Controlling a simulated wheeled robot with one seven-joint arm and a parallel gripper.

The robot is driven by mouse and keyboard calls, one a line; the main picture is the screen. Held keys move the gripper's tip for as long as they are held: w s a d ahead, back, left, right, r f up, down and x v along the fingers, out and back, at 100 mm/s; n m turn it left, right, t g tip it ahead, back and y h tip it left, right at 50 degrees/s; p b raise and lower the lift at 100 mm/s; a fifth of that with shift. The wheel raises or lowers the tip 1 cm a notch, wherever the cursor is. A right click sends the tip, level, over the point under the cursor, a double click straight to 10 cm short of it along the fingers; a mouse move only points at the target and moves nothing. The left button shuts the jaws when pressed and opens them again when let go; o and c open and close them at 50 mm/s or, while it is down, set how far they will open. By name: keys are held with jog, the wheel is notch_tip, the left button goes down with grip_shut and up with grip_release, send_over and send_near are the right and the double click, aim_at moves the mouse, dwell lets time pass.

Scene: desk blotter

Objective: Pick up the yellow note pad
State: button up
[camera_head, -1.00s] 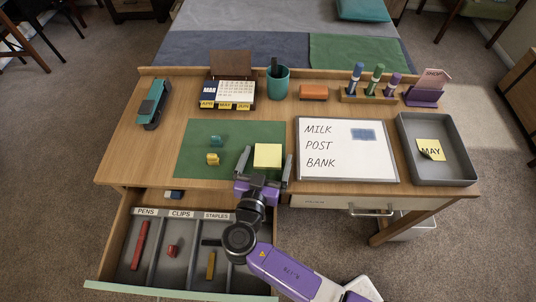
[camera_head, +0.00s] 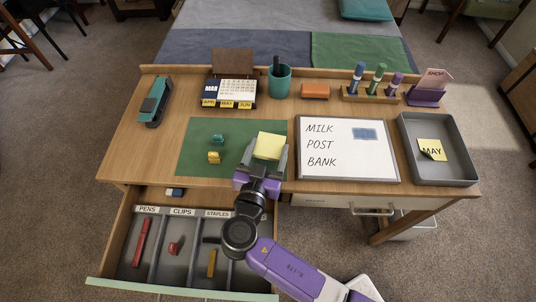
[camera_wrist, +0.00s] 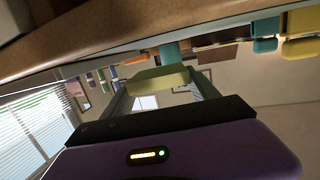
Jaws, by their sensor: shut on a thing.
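The yellow note pad (camera_head: 269,146) is a pale yellow square block over the right part of the green blotter (camera_head: 194,160). My gripper (camera_head: 264,154) is shut on it, with one finger on its left side and one on its right. The pad is turned a little and tilted in the jaws. In the wrist view the pad (camera_wrist: 158,78) sits between the two fingers (camera_wrist: 158,92). I cannot tell for sure how far it is above the blotter.
Small teal (camera_head: 217,139) and yellow clips (camera_head: 214,157) lie left on the blotter. The whiteboard (camera_head: 348,160) is to the right, the teal cup (camera_head: 279,84) behind. A grey tray (camera_head: 467,180) stands at the far right.

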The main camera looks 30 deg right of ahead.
aim_at(277, 158)
notch_tip(277, 158, up, 16)
jog(key=w+a+n+t+y, duration=0.3)
jog(key=w+a+y, duration=0.1)
notch_tip(277, 158, down, 4)
jog(key=a+n+t+y, duration=0.1)
jog(key=a+n+y, duration=0.1)
jog(key=n+y, duration=0.25)
jog(key=s+d+f, duration=0.2)
jog(key=f, duration=0.1)
jog(key=s+d+f+y, duration=0.1)
jog(key=s+d+f, duration=0.1)
jog(key=f, duration=0.1)
jog(key=s+d+f+n+y, duration=0.1)
jog(key=s+d+f, duration=0.1)
jog(key=f, duration=0.1)
jog(key=shift+s+d+f+y, duration=0.1)
jog(key=shift+s+f+y, duration=0.05)
jog(key=shift+f+y, duration=0.1)
jog(key=shift+s+d+f, duration=0.4)
jog(key=shift+d, duration=0.1)
